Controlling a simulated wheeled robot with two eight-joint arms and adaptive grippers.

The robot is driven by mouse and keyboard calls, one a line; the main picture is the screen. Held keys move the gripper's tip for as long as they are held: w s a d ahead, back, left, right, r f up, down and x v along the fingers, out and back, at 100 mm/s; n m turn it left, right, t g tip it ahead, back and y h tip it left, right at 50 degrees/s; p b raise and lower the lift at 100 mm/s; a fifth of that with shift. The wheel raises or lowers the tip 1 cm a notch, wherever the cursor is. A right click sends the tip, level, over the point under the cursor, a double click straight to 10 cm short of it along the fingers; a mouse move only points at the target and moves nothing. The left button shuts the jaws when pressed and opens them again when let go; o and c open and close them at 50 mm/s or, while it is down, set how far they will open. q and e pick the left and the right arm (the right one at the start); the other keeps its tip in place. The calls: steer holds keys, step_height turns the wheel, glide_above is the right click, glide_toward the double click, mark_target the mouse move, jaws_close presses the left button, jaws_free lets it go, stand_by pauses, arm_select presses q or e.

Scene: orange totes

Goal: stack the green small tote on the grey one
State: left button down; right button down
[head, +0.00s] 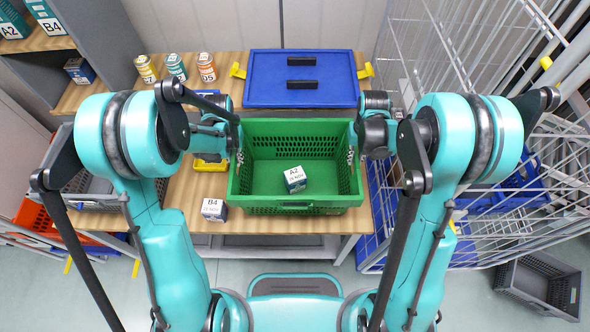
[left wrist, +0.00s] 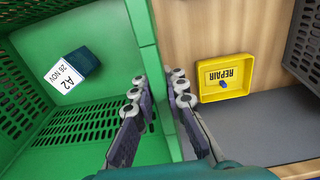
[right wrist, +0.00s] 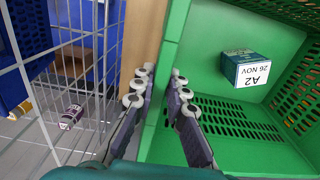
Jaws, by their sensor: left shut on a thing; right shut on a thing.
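The green tote (head: 300,208) is in the middle of the head view, upright, with a small A2 box (head: 295,179) inside. My left gripper (head: 240,158) is shut on its left wall, one finger on each side in the left wrist view (left wrist: 157,88). My right gripper (head: 351,155) is shut on its right wall, likewise in the right wrist view (right wrist: 160,78). I cannot tell whether the green tote touches the table. A grey tote (head: 98,188) stands at the left, partly hidden by my left arm; a grey wall shows in the left wrist view (left wrist: 304,45).
A blue lidded tote (head: 268,92) stands behind the green one. Several cans (head: 176,67) are at the back left. A B4 box (head: 214,209) and a yellow REPAIR tray (left wrist: 240,78) lie left of the green tote. A wire cage (head: 440,50) stands right; another grey tote (head: 525,283) is on the floor.

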mark_target(234, 156)
arm_select(q)
steer(key=shift+r, duration=0.2)
arm_select(e)
steer(key=shift+r, duration=0.15)
